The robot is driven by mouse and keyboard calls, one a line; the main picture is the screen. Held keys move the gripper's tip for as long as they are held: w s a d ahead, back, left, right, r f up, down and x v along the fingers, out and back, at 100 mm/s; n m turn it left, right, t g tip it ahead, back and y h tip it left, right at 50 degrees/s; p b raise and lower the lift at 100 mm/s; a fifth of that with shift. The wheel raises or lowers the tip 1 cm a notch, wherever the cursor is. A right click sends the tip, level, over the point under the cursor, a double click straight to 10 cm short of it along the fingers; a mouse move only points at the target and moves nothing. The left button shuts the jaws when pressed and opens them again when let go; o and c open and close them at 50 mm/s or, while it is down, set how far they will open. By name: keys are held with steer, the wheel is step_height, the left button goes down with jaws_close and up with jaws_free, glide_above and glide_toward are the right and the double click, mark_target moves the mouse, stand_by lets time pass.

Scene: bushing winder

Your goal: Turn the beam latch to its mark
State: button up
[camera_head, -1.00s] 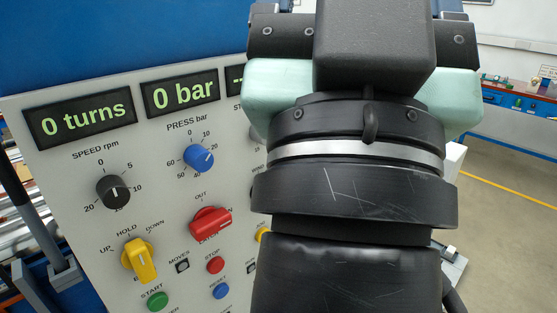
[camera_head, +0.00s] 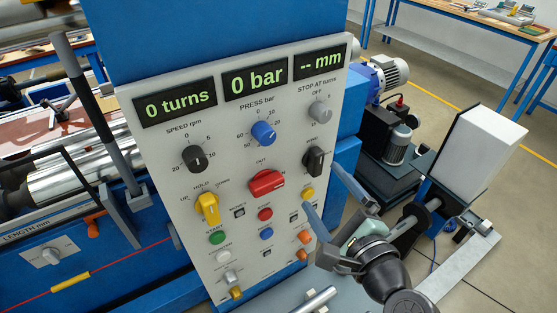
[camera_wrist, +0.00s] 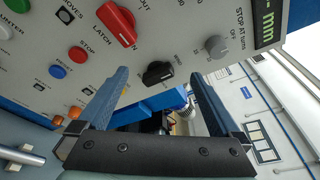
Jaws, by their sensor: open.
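The red knob (camera_head: 266,183) sits mid-panel under the mark OUT. It also shows in the wrist view (camera_wrist: 117,22), with the word LATCH printed beside it.
A yellow knob (camera_head: 207,208) stands left of the red one. Small push buttons, such as a red one (camera_head: 265,214), lie close below. Speed knob (camera_head: 195,158) and blue press knob (camera_head: 263,133) are above. The grey panel (camera_head: 130,105) leans back slightly.

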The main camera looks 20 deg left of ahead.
mark_target(271, 189)
steer(key=s+f+m+g+y+p, duration=0.2)
steer(key=s+f+m+y+p, duration=0.15)
steer(key=s+m, duration=0.45)
steer(key=shift+m, duration=0.3)
steer(key=x, duration=0.4)
steer(key=p+x, duration=0.1)
steer(key=x, duration=0.4)
steer(key=p+x, duration=0.1)
steer(key=x, duration=0.4)
steer(key=shift+w+d+f, duration=0.25)
steer(key=shift+w+d, duration=0.05)
steer(key=shift+w, duration=0.05)
steer(key=c, duration=1.1)
